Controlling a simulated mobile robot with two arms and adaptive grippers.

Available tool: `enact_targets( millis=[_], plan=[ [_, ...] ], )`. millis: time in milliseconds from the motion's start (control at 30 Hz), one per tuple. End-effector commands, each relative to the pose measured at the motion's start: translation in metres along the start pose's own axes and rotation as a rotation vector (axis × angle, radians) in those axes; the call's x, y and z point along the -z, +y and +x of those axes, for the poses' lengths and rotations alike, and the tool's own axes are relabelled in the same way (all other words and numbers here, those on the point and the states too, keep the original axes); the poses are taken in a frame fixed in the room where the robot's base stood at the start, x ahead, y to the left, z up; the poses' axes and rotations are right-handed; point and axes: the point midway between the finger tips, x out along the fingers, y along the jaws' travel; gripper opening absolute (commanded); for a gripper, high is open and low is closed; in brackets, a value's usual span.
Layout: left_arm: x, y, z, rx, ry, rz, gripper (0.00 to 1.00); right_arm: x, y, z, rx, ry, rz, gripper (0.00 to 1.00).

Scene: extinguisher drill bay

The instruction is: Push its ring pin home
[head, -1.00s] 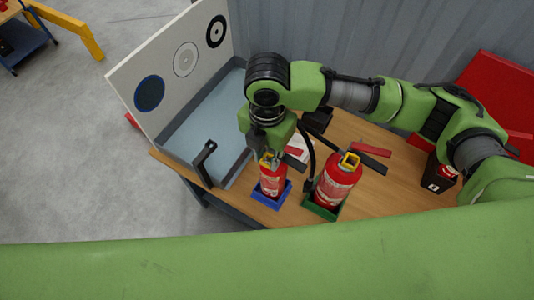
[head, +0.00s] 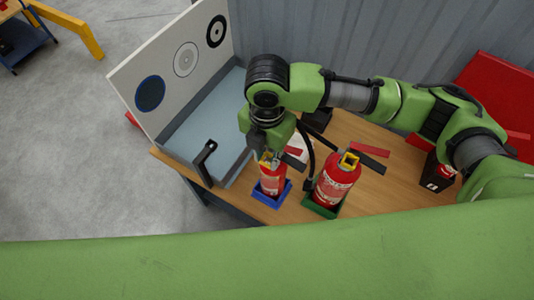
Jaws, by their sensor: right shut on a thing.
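A small red extinguisher (head: 272,181) stands upright in a blue holder (head: 284,197) on the table. My right gripper (head: 268,153) comes down from above onto its head and is shut on its yellow ring pin (head: 264,157). The gripper hides most of the pin, so I cannot tell how deep it sits. A larger red extinguisher (head: 335,184) stands to the right in a green holder (head: 321,209), with a yellow part (head: 348,160) at its head and a black hose. My left gripper is not in view.
A wooden table (head: 385,192) carries a grey-blue tray (head: 208,121) at the left, with a black bracket (head: 203,160) at its front. A white board (head: 166,68) with ring targets stands behind it. A dark box (head: 437,174) sits at the right.

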Motion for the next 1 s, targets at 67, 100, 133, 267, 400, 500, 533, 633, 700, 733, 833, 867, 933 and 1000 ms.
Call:
enact_targets(
  millis=[67,100,133,267,400,500,533,633,700,733,833,867,933,1000],
  plan=[
    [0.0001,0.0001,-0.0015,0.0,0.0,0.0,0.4,0.0,-0.0001,-0.0006,0.0,0.0,0.0,0.0],
    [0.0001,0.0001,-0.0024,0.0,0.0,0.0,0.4,0.0,-0.0001,-0.0008,0.0,0.0,0.0,0.0],
    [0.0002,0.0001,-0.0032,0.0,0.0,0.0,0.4,0.0,-0.0001,-0.001,0.0,0.0,0.0,0.0],
    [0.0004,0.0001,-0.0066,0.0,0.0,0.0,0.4,-0.0001,0.0,-0.0014,0.0,0.0,0.0,0.0],
    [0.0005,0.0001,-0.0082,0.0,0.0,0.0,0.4,-0.0001,0.0002,-0.0007,-0.001,0.0,0.0,0.0],
    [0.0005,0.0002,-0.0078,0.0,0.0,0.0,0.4,-0.0001,0.0002,-0.0001,-0.001,0.0,0.0,0.0],
    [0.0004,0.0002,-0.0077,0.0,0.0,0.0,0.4,-0.0001,0.0002,0.0,-0.001,0.0,0.0,0.0],
    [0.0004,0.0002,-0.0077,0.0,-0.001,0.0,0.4,-0.0001,0.0001,0.0,-0.001,0.0,0.0,0.0],
    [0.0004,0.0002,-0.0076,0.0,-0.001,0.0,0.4,-0.0001,0.0001,0.0,-0.001,0.0,0.0,0.0],
    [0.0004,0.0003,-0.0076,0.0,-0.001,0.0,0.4,0.0,0.0001,0.0,0.0,0.0,0.0,0.0],
    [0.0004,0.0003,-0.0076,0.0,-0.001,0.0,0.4,0.0,0.0,0.0,0.0,0.0,0.0,0.0],
    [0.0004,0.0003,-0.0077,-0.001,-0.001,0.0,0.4,0.0,0.0,0.0,0.0,0.0,0.0,0.0],
    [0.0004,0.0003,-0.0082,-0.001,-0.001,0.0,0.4,0.0,0.0,-0.0003,0.0,0.0,0.0,0.0],
    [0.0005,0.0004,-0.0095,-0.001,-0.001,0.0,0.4,0.0,0.0,-0.0007,0.0,0.0,0.0,0.0]
  ],
)
